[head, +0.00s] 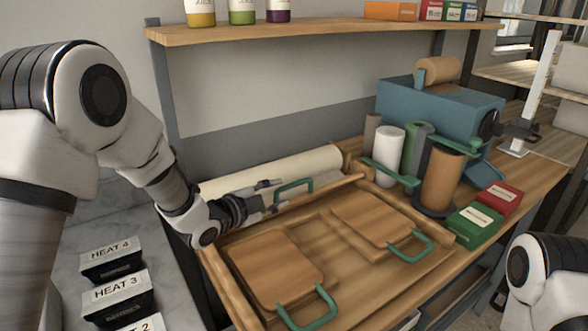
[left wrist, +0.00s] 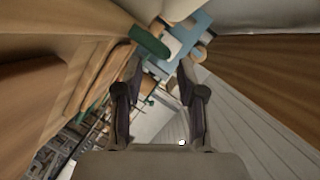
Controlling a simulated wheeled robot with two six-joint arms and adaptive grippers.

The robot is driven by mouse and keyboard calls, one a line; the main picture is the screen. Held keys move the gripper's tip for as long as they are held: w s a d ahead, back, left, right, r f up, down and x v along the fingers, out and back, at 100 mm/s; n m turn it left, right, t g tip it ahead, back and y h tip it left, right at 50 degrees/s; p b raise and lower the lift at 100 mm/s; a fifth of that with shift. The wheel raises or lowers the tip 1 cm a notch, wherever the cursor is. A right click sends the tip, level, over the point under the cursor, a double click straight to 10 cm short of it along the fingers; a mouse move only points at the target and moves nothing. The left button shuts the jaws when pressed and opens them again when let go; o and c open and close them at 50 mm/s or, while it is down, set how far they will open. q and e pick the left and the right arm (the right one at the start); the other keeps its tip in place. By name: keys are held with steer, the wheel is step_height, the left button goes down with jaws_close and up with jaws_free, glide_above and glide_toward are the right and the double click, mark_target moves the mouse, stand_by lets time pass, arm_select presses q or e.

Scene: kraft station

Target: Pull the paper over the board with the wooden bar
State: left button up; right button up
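The paper roll (head: 275,170), pale cream, lies behind the bar. Two wooden boards rest in the tray, a left board (head: 272,268) and a right board (head: 372,218), each with a green handle. No paper covers them. My right gripper is out of view.
A blue machine (head: 440,108), a white roll (head: 387,152) and a brown roll (head: 441,180) stand at the back right. A green box (head: 473,225) and red box (head: 498,197) sit beside the tray. A shelf (head: 320,29) runs above. Heat-labelled containers (head: 118,291) stand lower left.

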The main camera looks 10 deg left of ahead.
mark_target(292, 186)
arm_select(q)
steer(key=shift+w+r, duration=0.1)
steer(key=shift+w, duration=0.15)
steer(key=shift+w+d+r, duration=0.1)
steer(key=shift+w+d, duration=0.1)
steer(key=p+x, duration=0.1)
steer(key=x, duration=0.6)
steer(key=shift+s, duration=0.2)
steer(key=shift+c, duration=0.2)
jaws_close()
